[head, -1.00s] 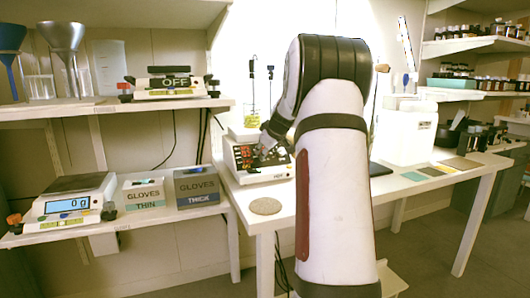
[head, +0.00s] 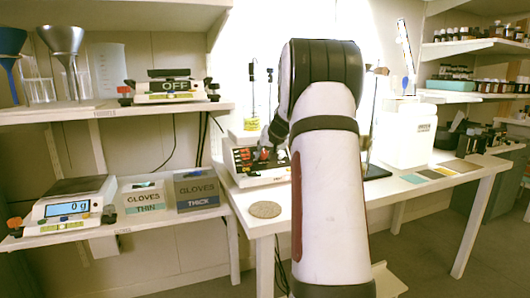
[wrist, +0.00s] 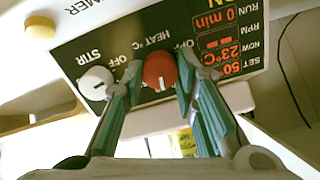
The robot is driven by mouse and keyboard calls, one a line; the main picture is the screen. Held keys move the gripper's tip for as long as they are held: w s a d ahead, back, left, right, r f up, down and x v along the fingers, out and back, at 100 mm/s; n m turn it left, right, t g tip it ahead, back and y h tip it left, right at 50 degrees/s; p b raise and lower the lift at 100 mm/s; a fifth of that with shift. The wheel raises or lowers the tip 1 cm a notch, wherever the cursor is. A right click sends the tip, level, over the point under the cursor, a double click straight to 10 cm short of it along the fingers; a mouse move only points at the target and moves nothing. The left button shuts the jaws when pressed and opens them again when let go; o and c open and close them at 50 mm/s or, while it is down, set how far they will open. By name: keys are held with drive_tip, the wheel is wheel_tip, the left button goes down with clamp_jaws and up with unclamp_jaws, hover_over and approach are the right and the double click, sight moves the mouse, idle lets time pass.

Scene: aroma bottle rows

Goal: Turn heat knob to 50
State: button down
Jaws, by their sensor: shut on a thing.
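The red heat knob (wrist: 160,70) sits on the dark front panel of the stirring hotplate (head: 250,162), with a white pointer line on it. My gripper (wrist: 158,78) has one finger on each side of the red knob and is shut on it. The white stir knob (wrist: 96,83) is just left of the left finger in the wrist view. The red display (wrist: 225,55) appears upside down there and reads SET 50° and NOW 23 °C, with RUN 0 min. In the head view my arm hides part of the panel.
A yellow-labelled beaker (head: 251,124) stands on the hotplate. A round tan mat (head: 265,209) lies on the table in front of it. A white container (head: 408,135) stands to the right. Glove boxes (head: 196,188) and a scale (head: 75,203) occupy the left shelf.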

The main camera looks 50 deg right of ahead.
drive_tip(key=shift+m, duration=1)
drive_tip(key=c, duration=1.3)
unclamp_jaws()
drive_tip(key=v, duration=1.2)
